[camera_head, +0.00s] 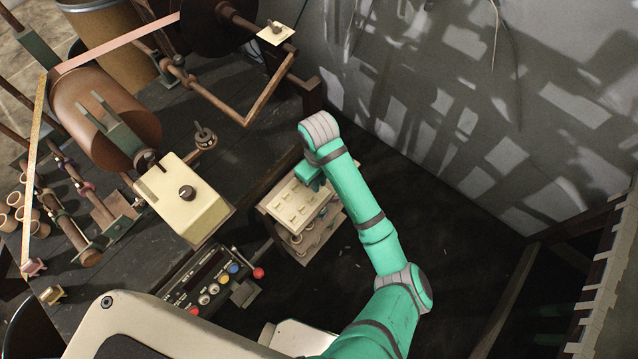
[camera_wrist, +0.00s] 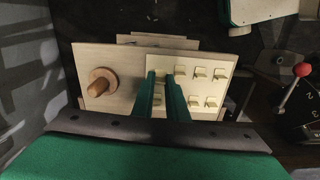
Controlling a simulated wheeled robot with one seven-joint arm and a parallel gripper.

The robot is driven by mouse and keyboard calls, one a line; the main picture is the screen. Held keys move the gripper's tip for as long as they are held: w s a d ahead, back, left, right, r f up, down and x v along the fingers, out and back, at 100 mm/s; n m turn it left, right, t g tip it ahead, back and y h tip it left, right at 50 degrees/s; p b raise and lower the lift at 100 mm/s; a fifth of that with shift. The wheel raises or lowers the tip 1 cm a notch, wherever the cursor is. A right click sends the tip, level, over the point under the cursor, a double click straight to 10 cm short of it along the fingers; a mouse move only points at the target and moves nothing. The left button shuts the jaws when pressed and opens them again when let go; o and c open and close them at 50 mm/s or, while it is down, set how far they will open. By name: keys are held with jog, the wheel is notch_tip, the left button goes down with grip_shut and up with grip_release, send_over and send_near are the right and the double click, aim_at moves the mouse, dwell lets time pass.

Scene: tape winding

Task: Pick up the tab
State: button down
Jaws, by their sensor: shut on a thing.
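A pale board (camera_head: 283,211) holds several small cream tabs in rows; in the wrist view the board (camera_wrist: 229,88) fills the centre and the tabs (camera_wrist: 200,73) stand up from it. My gripper (camera_head: 313,176) is low over the far right part of the board. In the wrist view its two green fingers (camera_wrist: 162,75) are close together over the left end of the rows, shut on a tab (camera_wrist: 160,79) that is mostly hidden between them. I cannot tell whether this tab is still touching the board.
A wooden peg on a round base (camera_wrist: 98,82) stands left of the tabs in the wrist view. A control panel (camera_head: 207,287) with a red-knobbed lever (camera_head: 258,273) is left of the board. A cream machine box (camera_head: 184,203) and rollers stand further left; a grey wall is behind.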

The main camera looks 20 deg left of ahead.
jog(key=s+a+r, duration=0.1)
jog(key=s+r, duration=0.8)
jog(key=s, duration=0.5)
jog(key=shift+r, duration=0.2)
